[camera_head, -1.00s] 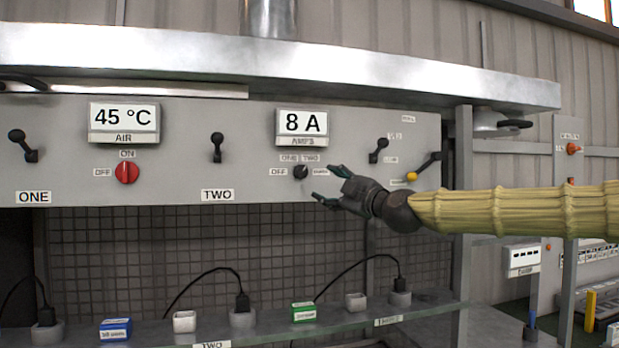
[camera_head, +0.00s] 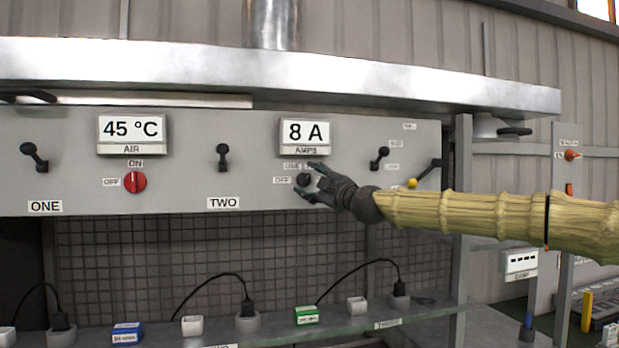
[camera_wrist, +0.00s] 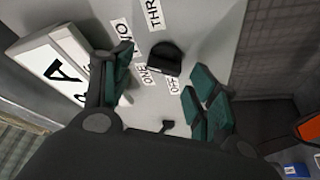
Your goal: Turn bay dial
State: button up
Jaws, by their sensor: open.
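The black bay dial (camera_head: 304,180) sits on the grey panel below the "8 A" AMPS display (camera_head: 305,133), with OFF, ONE, TWO and a further label around it. My gripper (camera_head: 309,180) is at the dial from the right, with a finger above and a finger below it. In the wrist view the dial (camera_wrist: 164,60) shows ahead of the open fingers, roughly between them and a little beyond the tips (camera_wrist: 155,68). No contact with the dial is visible. The label on the dial's right is hidden by my gripper in the head view.
A red AIR dial (camera_head: 135,182) sits left on the panel. Black levers (camera_head: 223,157) stand on both sides, and a yellow-knobbed lever (camera_head: 413,183) is near my forearm. A shelf (camera_head: 270,331) below holds plugs and small boxes. A metal ledge (camera_head: 270,75) juts out above.

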jog(key=shift+w+a+f, duration=0.15)
jog(key=shift+w, duration=0.25)
jog(key=shift+w+a+f, duration=0.1)
jog(key=shift+w+f, duration=0.05)
jog(key=shift+w, duration=0.25)
jog(key=shift+s+r, duration=0.25)
jog(key=shift+s, duration=0.05)
jog(key=shift+w+f, duration=0.15)
jog(key=shift+w, duration=0.05)
jog(key=c, duration=1)
